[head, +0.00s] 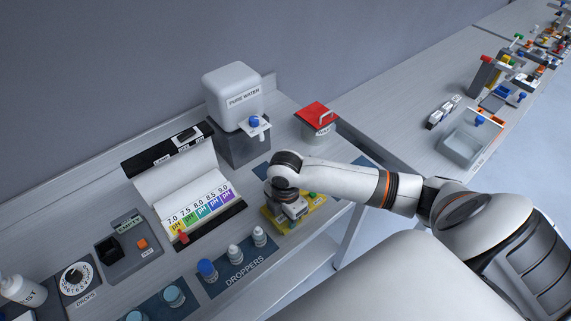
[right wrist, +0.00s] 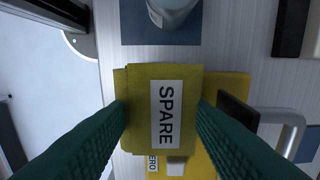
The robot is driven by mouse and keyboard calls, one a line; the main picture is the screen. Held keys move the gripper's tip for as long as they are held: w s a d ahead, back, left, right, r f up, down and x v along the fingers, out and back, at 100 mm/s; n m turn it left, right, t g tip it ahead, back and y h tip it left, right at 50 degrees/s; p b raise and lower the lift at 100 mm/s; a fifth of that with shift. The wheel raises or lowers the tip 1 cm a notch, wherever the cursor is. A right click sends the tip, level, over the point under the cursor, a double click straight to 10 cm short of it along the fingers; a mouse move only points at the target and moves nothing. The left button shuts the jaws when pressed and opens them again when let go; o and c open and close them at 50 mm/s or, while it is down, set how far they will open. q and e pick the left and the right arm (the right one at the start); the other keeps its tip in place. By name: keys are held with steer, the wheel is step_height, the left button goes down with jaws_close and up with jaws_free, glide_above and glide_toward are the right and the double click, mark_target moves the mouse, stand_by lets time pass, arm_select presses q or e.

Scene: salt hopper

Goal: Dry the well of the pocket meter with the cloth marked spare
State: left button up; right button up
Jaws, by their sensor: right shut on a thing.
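The yellow cloth with the white SPARE label (right wrist: 190,78) is folded and hangs between the fingers of my right gripper (right wrist: 162,112) in the right wrist view. My right gripper (head: 292,216) is shut on it. The yellow pocket meter (right wrist: 226,82) lies behind the cloth, with a ZERO label and a pale button partly showing. In the head view the meter (head: 318,201) is largely covered by my gripper. The meter's well is hidden, and I cannot tell whether the cloth touches it. My left gripper is out of view.
A droppers mat (head: 244,272) with small bottles lies just left of the gripper. The pH colour chart (head: 203,208), the pure water tank (head: 236,120) and a red-lidded bin (head: 318,122) stand behind. The bench's front edge is close to the meter.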

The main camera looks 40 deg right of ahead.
step_height(320, 180, up, 3)
steer(key=p, duration=0.3)
steer(key=shift+f, duration=0.15)
step_height(320, 180, up, 2)
steer(key=shift+r+p, duration=0.25)
steer(key=shift+p, duration=0.85)
steer(key=shift+r, duration=0.9)
